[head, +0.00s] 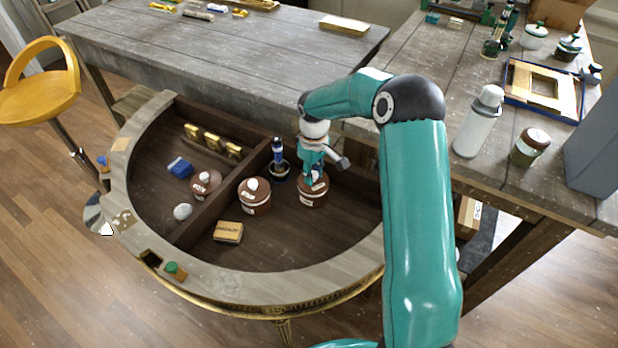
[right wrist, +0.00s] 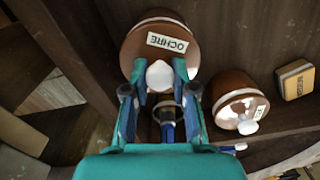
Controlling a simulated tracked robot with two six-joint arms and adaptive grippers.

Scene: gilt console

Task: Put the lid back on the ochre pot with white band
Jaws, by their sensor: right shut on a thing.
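The brown lid labelled OCHRE (right wrist: 150,45) has a white knob (right wrist: 159,75), seen in the right wrist view. My right gripper (right wrist: 160,85) is shut on that knob, with a finger on each side. In the head view my right gripper (head: 312,176) points down over the brown ochre pot with white band (head: 312,201), in the right part of the half-round console. A pale band (right wrist: 192,55) shows past the lid's edge. The lid is over the pot; I cannot tell whether it is fully seated. My left gripper is not in view.
A small tan box (head: 228,232) lies in front. The console's front right floor is clear.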

